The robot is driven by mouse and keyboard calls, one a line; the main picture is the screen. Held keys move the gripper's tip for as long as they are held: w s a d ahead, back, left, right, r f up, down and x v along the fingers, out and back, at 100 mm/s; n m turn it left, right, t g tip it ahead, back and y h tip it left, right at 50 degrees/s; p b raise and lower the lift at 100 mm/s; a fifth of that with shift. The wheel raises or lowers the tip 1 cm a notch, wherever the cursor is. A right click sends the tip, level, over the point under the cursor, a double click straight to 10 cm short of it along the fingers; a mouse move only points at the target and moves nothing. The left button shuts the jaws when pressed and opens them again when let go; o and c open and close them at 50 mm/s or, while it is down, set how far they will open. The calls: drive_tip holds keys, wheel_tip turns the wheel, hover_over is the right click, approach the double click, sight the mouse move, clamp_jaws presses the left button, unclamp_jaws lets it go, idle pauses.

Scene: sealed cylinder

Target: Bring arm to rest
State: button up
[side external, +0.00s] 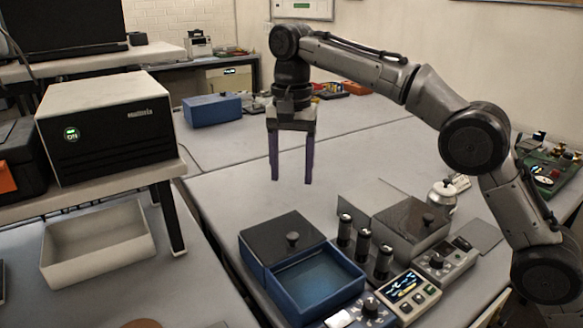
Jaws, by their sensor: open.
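My gripper (291,181) points straight down above the grey table, left of the picture's middle line. Its two purple fingers are spread apart with nothing between them. My arm reaches in from the right, raised and bent over the table. The fingertips are clear of the objects in front. Whether they touch the table behind cannot be told for certain, but they look to be above it.
In front stand a blue box (318,284) with a dark lidded part, several dark cylinders (363,245), a grey lidded box (405,232) and control panels (408,291). A black-fronted unit (110,135) is at left. The table (225,205) around the gripper is clear.

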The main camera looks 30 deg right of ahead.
drive_tip(key=shift+d, duration=0.1)
drive_tip(key=s+d+r+m+t, duration=0.1)
drive_tip(key=s+d+r+t, duration=0.1)
drive_tip(key=s+d+r, duration=0.9)
drive_tip(key=s+d+n+t, duration=0.1)
drive_tip(key=s+d, duration=0.2)
drive_tip(key=s, duration=0.5)
drive_tip(key=s+d+f+n+t, duration=0.2)
drive_tip(key=s+f+n, duration=0.7)
drive_tip(key=s+f, duration=0.5)
wheel_tip(320, 180, down, 4)
drive_tip(key=shift+d+f+t, duration=0.1)
drive_tip(key=shift+d+t, duration=0.2)
drive_tip(key=shift+d, duration=0.5)
drive_tip(key=shift+s, duration=0.1)
